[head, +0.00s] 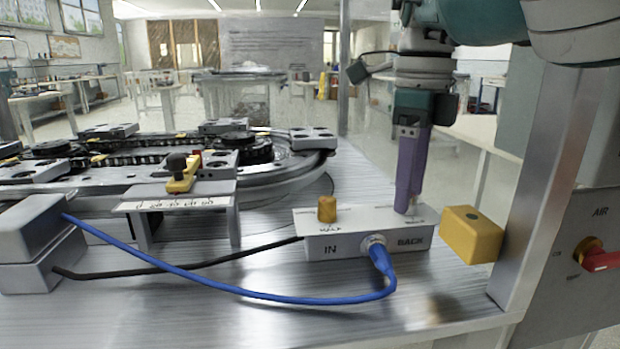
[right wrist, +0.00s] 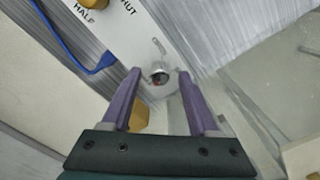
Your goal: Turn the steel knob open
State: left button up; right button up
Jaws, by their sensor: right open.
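The steel knob (right wrist: 159,78) is a small round metal knob with a dark centre on the grey valve box (head: 340,246). In the right wrist view it lies between the two purple fingers of my right gripper (right wrist: 160,73), with a gap on each side. In the head view the right gripper (head: 406,208) points straight down at the right end of the box top, and its fingers hide most of the knob there. The knob's label is too small to read. My left gripper is not in view.
A brass knob (head: 327,209) stands at the box's left end. A blue hose (head: 290,298) plugs into its front. A yellow block (head: 471,234) sits close to the right, beside a metal post (head: 555,170). A ring track (head: 270,175) lies behind left.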

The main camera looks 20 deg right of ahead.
grip_shut()
dwell(0.4)
dwell(0.4)
